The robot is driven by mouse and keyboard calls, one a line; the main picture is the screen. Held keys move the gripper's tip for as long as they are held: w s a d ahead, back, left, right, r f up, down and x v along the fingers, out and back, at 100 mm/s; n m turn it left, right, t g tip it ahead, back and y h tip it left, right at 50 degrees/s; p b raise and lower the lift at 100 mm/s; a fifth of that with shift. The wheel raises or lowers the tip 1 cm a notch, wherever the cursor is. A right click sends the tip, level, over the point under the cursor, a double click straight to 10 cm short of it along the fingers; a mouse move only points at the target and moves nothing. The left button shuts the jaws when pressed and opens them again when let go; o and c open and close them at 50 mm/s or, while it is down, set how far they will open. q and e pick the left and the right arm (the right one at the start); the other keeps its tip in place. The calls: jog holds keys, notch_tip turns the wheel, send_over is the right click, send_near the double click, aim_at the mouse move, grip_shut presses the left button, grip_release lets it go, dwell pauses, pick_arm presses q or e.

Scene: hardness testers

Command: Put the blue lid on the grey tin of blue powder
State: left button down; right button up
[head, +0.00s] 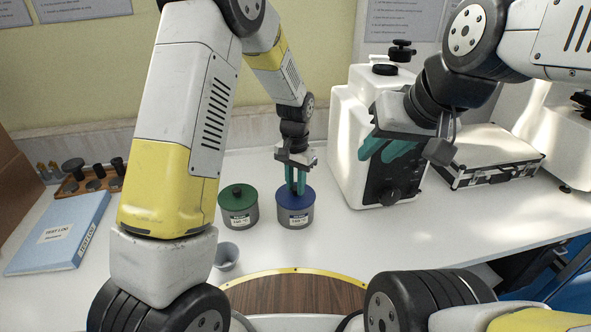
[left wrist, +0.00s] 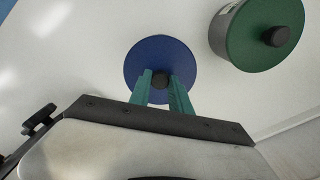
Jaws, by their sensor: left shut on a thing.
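The blue lid (head: 295,195) sits on top of the grey tin (head: 294,218) with a white label, on the white table. The lid looks level and covers the tin's mouth, so the powder is hidden. My left gripper (head: 296,190) points down from above, its teal fingers shut on the lid's dark knob. In the left wrist view the blue lid (left wrist: 161,62) shows as a full disc, with the fingertips (left wrist: 160,82) on either side of its knob. My right gripper (head: 385,143) hangs in the air in front of the white tester, its fingers apart and nothing between them.
A grey tin with a green lid (head: 238,206) stands just left of the blue-lidded tin. A small grey cup (head: 227,256) stands nearer. A white tester (head: 352,150) and a case (head: 487,156) are at right. A blue test log (head: 60,233) and a wooden rack (head: 88,184) are at left.

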pick_arm(q)
jog(key=c, duration=1.1)
grip_release()
jog(key=shift+r, duration=0.1)
